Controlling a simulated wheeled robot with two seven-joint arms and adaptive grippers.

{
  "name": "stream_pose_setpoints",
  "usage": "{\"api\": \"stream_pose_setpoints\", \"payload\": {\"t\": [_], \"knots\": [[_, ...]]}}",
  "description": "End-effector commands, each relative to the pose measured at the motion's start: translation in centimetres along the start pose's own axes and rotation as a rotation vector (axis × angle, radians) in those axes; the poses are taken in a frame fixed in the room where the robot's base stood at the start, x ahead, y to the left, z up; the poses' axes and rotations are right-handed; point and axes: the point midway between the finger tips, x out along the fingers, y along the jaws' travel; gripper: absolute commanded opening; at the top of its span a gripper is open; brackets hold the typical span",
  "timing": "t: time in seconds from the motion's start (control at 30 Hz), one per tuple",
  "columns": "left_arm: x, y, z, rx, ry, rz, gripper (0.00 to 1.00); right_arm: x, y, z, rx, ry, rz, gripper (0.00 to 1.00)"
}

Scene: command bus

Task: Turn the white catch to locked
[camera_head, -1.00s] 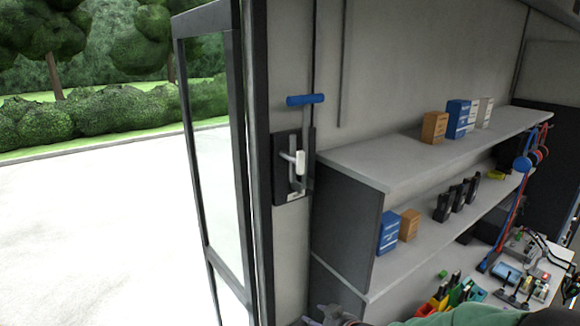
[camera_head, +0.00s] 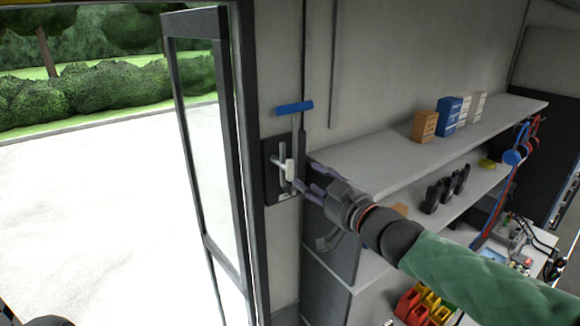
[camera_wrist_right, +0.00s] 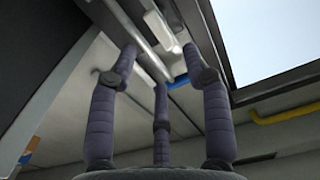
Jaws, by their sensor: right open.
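The white catch (camera_head: 290,170) is a small upright white grip on a dark plate (camera_head: 272,187) with a metal bar, on the wall beside the open door. My right gripper (camera_head: 304,171) is open at the right side of the catch, its fingers pointing toward it. In the right wrist view the catch (camera_wrist_right: 163,31) shows between and beyond the spread fingertips of the right gripper (camera_wrist_right: 159,52). I cannot tell whether any finger touches it. The left gripper is not clearly in view.
A blue T-handle (camera_head: 294,109) stands on a rod just above the plate. The glass door (camera_head: 203,150) is at the left. A cluttered worktop lies lower right.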

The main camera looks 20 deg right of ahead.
Motion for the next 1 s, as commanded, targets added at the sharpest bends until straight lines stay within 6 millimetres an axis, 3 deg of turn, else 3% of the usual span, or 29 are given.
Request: {"api": "stream_pose_setpoints", "payload": {"t": [0.2,0.4,0.6,0.9,1.0], "knots": [[0.4,-0.1,0.0,0.000,0.000,0.000,0.40,4.2,-0.1,0.1,0.002,-0.002,-0.003,0.49],[0.3,-0.1,0.0,0.000,0.000,0.000,0.40,7.0,-0.1,0.1,0.002,-0.003,-0.001,0.49],[0.3,-0.1,0.0,0.000,0.000,0.000,0.40,8.4,0.0,0.1,0.001,-0.002,0.000,0.49],[0.3,-0.1,0.0,0.000,0.000,0.000,0.40,8.5,0.0,0.1,0.001,-0.001,0.001,0.49],[0.3,-0.1,0.0,0.000,0.000,0.000,0.40,8.5,0.0,0.1,0.001,-0.001,0.001,0.24]]}}
